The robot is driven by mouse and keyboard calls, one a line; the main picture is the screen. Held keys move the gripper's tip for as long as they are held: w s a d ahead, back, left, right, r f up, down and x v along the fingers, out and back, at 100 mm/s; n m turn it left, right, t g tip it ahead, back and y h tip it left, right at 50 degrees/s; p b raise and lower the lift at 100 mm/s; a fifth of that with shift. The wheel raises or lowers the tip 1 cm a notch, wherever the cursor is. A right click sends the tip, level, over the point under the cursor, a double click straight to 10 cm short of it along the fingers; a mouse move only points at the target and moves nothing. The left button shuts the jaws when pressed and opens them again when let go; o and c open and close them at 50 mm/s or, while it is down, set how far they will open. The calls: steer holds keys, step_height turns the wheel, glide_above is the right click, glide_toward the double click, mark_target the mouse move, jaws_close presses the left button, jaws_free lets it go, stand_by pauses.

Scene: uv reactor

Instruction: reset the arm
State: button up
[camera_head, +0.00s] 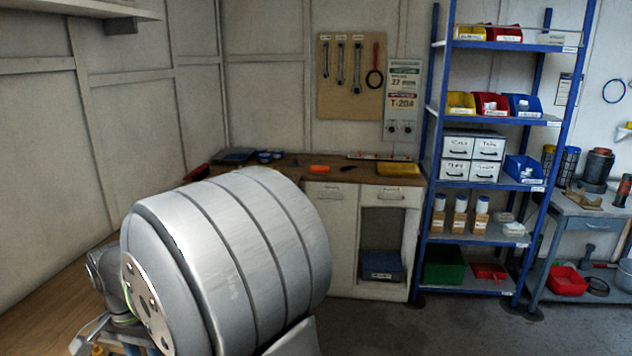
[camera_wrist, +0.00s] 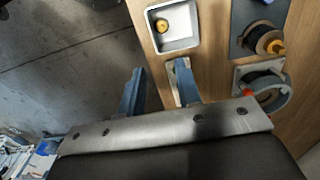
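My gripper (camera_wrist: 158,82) shows in the wrist view with its two blue fingers spread apart and nothing held between them. It is over the edge of a wooden bench top (camera_wrist: 211,67), with the left finger over the grey floor. The right finger overlaps a small pale plate (camera_wrist: 173,92) on the bench; I cannot tell whether they touch. In the head view my own large silver arm link fills the lower left and hides much of the near bench, and the gripper cannot be made out clearly there.
In the wrist view, a white square tray (camera_wrist: 154,40) holds a small yellow round part (camera_wrist: 162,26). To its right are a dark plate (camera_wrist: 239,50) with a yellow-knobbed cylinder (camera_wrist: 268,42) and a grey ring fixture (camera_wrist: 283,103). A blue shelf rack (camera_head: 428,150) stands at the back in the head view.

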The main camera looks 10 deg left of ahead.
steer(key=w+d+f, duration=0.6)
steer(key=w+d, duration=0.2)
steer(key=w, duration=0.1)
steer(key=w+d+f, duration=0.6)
steer(key=w+d, duration=0.2)
steer(key=w, duration=0.1)
steer(key=w+d+f, duration=0.2)
steer(key=d+f, duration=0.3)
steer(key=d, duration=0.6)
steer(key=w+d+f, duration=0.3)
steer(key=d+f, duration=0.3)
steer(key=d, duration=0.5)
steer(key=shift+w+f, duration=0.15)
steer(key=shift+w, duration=0.15)
steer(key=shift+d, duration=0.1)
